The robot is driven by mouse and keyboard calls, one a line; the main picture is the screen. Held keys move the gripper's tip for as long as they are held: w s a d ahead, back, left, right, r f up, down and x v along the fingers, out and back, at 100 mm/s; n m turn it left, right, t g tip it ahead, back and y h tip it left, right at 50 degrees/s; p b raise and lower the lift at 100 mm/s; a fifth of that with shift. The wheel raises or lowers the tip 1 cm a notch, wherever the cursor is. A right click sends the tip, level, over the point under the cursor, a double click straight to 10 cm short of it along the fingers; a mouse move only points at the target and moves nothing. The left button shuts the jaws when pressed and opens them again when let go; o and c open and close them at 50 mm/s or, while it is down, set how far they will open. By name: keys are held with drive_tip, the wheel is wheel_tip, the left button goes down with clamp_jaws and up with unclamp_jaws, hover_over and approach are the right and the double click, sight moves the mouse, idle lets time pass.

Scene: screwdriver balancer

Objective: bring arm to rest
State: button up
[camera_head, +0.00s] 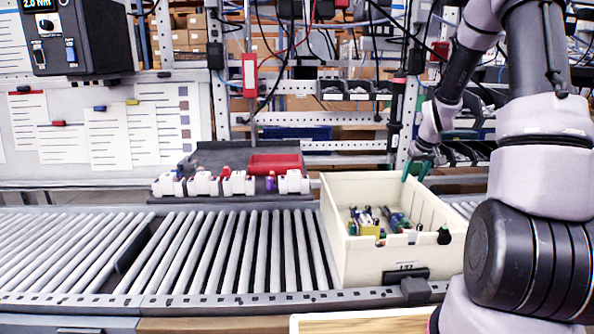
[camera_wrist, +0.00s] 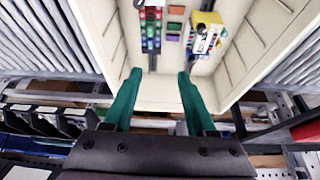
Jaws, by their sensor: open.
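My gripper (camera_head: 418,168) has green fingers and hangs at the back right edge of a cream bin in the head view. It is open and empty. In the wrist view the two green fingers of my gripper (camera_wrist: 157,82) are spread apart over the bin's end wall, with nothing between them. My arm comes in from the right side of the head view and bends down to the gripper.
The cream bin (camera_head: 340,225) stands on a roller conveyor (camera_head: 225,255) and holds small coloured parts and a yellow piece (camera_wrist: 207,30). A dark fixture with white blocks (camera_head: 238,184) sits behind the rollers. The left rollers are clear.

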drive_tip(key=s+a+r+m, duration=0.1)
drive_tip(key=s+a+r, duration=0.25)
drive_tip(key=r, duration=0.25)
drive_tip(key=s+a+r+t, duration=0.1)
drive_tip(key=s+a+r, duration=0.1)
drive_tip(key=s+r, duration=0.3)
drive_tip(key=s+a+r+m, duration=0.1)
drive_tip(key=s+a+r, duration=0.2)
drive_tip(key=r, duration=0.4)
drive_tip(key=s+a+r+m+y, duration=0.1)
drive_tip(key=s+a+r, duration=0.2)
drive_tip(key=s, duration=0.6)
drive_tip(key=s+a+r+m+t+y, duration=0.1)
drive_tip(key=s+a+r, duration=0.3)
drive_tip(key=s, duration=0.6)
drive_tip(key=shift+s+r, duration=0.25)
drive_tip(key=shift+r, duration=0.15)
